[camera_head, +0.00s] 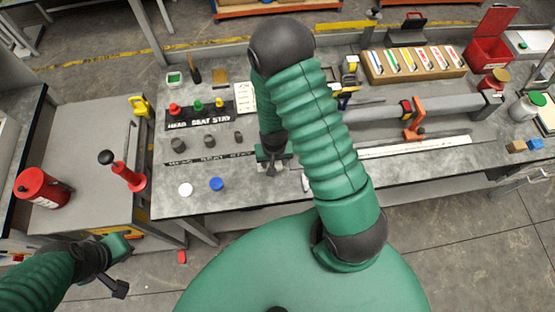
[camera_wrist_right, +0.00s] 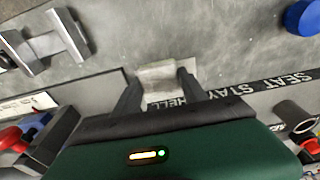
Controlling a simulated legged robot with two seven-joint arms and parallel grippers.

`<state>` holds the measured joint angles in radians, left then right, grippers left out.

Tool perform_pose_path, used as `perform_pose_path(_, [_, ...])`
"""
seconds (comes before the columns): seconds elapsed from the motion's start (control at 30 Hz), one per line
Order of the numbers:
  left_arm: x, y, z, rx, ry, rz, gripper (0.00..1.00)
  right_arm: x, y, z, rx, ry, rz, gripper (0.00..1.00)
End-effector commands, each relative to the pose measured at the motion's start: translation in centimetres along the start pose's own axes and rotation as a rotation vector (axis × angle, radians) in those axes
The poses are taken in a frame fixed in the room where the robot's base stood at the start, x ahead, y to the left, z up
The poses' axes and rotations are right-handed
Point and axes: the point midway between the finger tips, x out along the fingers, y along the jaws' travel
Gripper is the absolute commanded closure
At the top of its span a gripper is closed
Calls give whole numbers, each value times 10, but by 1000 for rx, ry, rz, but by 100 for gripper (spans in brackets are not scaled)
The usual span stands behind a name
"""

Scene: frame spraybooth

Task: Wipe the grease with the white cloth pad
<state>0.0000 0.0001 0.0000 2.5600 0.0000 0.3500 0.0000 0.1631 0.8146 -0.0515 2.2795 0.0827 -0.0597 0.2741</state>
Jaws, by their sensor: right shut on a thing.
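My right gripper (camera_head: 272,162) is low over the grey bench top, near its front edge. In the right wrist view its two dark fingers (camera_wrist_right: 160,92) are shut on the white cloth pad (camera_wrist_right: 158,73), a pale, slightly creased piece at the fingertips. The pad is close to the bench surface; I cannot tell whether it touches. In the head view the pad is too small and hidden to make out. I cannot pick out the grease clearly in either view. My left gripper (camera_head: 118,268) hangs at the lower left, off the bench, its jaw state unclear.
A white disc (camera_head: 185,189) and a blue disc (camera_head: 217,184) lie nearer the front. A metal fixture (camera_wrist_right: 45,40) stands close by. A red can (camera_head: 43,188) sits far left.

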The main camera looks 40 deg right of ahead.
Motion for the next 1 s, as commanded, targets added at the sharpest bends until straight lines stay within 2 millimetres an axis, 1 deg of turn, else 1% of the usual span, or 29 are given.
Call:
perform_pose_path(0.03, [1, 0, 0, 0, 0, 0, 100, 2, -5, 2, -6, -4, -2, 82])
perform_pose_path(0.07, [1, 0, 0, 0, 0, 0, 100, 2, -7, 2, -6, -5, -2, 88])
perform_pose_path(0.23, [0, 0, 0, 0, 0, 0, 100, 2, -12, 2, -6, -4, -3, 88])
perform_pose_path(0.5, [-4, 0, -1, 0, 0, 0, 100, 0, -35, 2, -8, -3, -4, 88])
perform_pose_path(0.6, [-5, 0, -1, 0, 0, 0, 100, 0, -38, 2, -6, -4, -3, 88])
perform_pose_path(0.73, [-5, 0, -1, 0, 0, 0, 100, 0, -36, 2, -3, -3, -3, 88])
perform_pose_path(1.0, [-6, 0, -1, 0, 0, 0, 100, -2, -13, 1, -1, -2, -3, 88])
